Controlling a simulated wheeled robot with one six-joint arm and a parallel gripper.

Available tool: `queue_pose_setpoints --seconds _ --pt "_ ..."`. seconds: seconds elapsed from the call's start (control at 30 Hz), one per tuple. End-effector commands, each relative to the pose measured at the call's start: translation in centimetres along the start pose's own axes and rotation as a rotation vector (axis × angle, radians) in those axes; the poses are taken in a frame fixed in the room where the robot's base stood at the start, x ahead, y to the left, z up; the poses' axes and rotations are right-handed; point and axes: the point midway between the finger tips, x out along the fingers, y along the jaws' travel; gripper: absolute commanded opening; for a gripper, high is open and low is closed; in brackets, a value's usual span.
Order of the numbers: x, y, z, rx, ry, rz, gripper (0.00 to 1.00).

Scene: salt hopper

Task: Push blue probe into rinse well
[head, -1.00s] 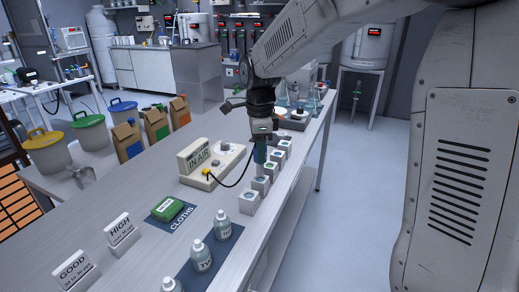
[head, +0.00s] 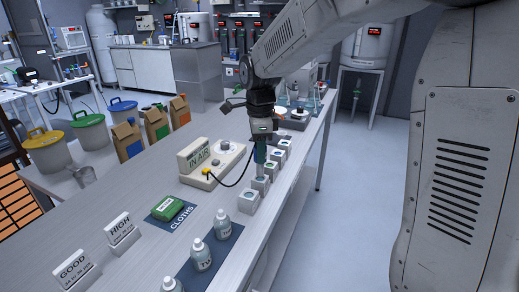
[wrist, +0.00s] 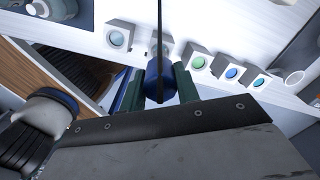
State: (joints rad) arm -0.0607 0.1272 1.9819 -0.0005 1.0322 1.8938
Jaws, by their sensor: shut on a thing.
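My gripper (head: 260,150) is shut on the blue probe (wrist: 160,80), which hangs upright below it with a dark cable. In the wrist view, the green fingers (wrist: 158,88) are on both sides of the probe. A row of small grey well blocks runs along the table's right edge. In the head view, the probe's lower end is at the second block from the front (head: 261,184); I cannot tell whether the tip is inside its well. The nearest block (head: 249,201) is clear of the probe. No block's label is readable, so I cannot tell which is the rinse well.
The meter box (head: 213,162) with an "IN AIR" sign stands left of the blocks; the probe's cable runs to it. The floor at right is free.

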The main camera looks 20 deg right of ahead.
Motion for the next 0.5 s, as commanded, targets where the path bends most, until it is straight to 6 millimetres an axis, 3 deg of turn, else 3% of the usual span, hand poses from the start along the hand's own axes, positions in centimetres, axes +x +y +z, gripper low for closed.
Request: queue_pose_setpoints --seconds 0.5 --pt "1.08 0.02 -0.01 0.000 0.000 0.001 0.00"
